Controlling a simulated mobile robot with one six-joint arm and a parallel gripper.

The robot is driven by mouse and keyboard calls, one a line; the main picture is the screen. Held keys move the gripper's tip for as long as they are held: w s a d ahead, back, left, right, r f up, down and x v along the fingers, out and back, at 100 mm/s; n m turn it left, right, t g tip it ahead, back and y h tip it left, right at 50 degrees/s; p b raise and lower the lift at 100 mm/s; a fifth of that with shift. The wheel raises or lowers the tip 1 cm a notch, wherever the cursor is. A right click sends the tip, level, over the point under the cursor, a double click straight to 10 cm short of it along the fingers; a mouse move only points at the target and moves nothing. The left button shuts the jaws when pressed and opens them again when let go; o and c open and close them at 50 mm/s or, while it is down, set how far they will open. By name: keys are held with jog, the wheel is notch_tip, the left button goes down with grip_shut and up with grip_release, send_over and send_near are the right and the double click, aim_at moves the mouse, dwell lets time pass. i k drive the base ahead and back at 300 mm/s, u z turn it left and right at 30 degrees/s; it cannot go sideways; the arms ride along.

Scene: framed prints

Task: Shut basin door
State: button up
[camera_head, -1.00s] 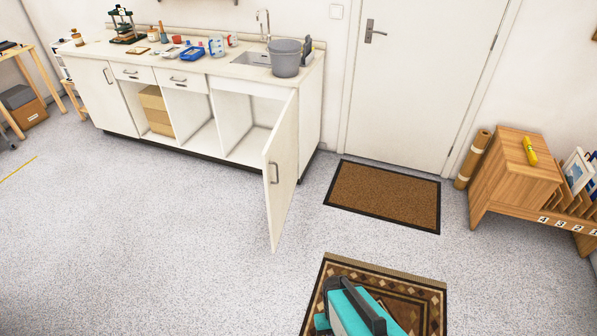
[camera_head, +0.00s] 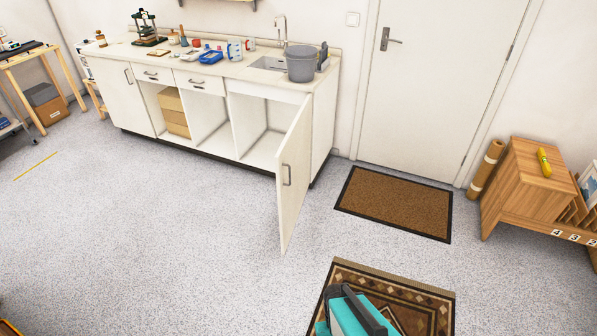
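The basin door (camera_head: 295,180) is a white cabinet door under the sink end of the counter. It stands wide open, swung out into the room from its hinge at the cabinet's right end. My gripper does not show; only a teal and dark grey part of my own body is at the bottom of the view.
A patterned rug (camera_head: 405,290) lies at the bottom, partly behind my body. A brown doormat (camera_head: 395,203) lies before the closed room door (camera_head: 440,85). A grey bucket (camera_head: 301,65) stands on the counter. A wooden print rack (camera_head: 535,185) is at right. Open floor lies left of the door.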

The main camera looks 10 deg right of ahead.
aim_at(292, 158)
jog(key=u, duration=0.1)
jog(key=i, duration=0.9)
jog(key=z, duration=0.8)
jog(key=k, duration=0.1)
jog(key=u, duration=2.6)
jog(key=k, duration=0.35)
jog(key=z, duration=0.05)
